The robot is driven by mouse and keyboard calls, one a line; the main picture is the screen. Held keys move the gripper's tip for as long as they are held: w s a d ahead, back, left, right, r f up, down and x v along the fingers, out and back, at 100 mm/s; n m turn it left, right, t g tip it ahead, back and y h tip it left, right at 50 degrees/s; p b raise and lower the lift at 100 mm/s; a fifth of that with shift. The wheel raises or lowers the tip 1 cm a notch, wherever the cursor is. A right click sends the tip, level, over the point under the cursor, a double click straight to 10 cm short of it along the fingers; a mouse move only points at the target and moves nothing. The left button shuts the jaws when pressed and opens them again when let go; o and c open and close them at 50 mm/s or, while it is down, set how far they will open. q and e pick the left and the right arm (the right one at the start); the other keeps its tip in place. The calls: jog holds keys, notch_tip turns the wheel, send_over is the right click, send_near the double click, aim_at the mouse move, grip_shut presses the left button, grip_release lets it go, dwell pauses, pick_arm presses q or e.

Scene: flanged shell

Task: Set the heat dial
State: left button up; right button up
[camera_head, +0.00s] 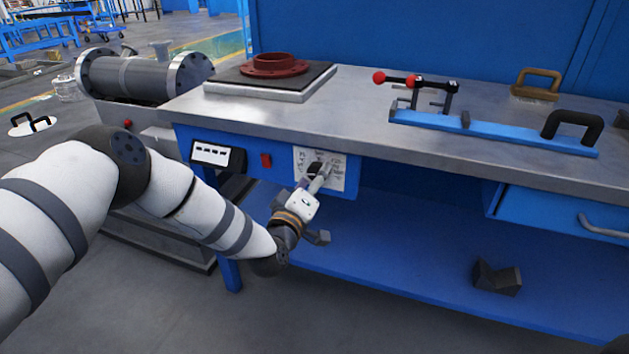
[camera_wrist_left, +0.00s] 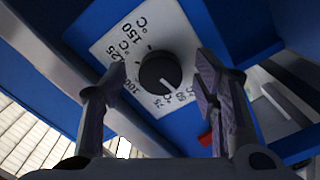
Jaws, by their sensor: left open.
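The heat dial is a round black knob (camera_wrist_left: 160,73) on a white plate (camera_wrist_left: 125,35) printed with temperatures such as 150, 125 and 100 °C. Its white pointer line points to the lower right in the wrist view, near the smaller figures. In the head view the dial (camera_head: 314,169) sits on the blue panel under the bench top, partly hidden by my gripper. My left gripper (camera_wrist_left: 161,78) is open, with one finger on each side of the knob and visible gaps between. In the head view the left gripper (camera_head: 320,180) reaches up to the plate. My right gripper is not in view.
A red switch (camera_head: 266,160) and a display box (camera_head: 216,154) are left of the dial. A hot plate (camera_head: 270,88) with a red flanged part (camera_head: 274,65) stands above on the bench. A blue toggle-clamp fixture (camera_head: 490,132) lies right. A dark V-block (camera_head: 497,277) rests on the lower shelf.

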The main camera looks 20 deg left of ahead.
pick_arm(q)
jog(key=shift+w, duration=0.55)
jog(key=c, duration=1.2)
jog(key=shift+o, duration=0.2)
jog(key=m+p, duration=0.1)
jog(key=m, duration=0.3)
jog(key=m+p, duration=0.1)
jog(key=m, duration=0.4)
jog(key=shift+a+m, duration=0.2)
jog(key=shift+m, duration=0.1)
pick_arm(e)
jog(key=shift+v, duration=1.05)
pick_arm(q)
jog(key=shift+f, duration=0.1)
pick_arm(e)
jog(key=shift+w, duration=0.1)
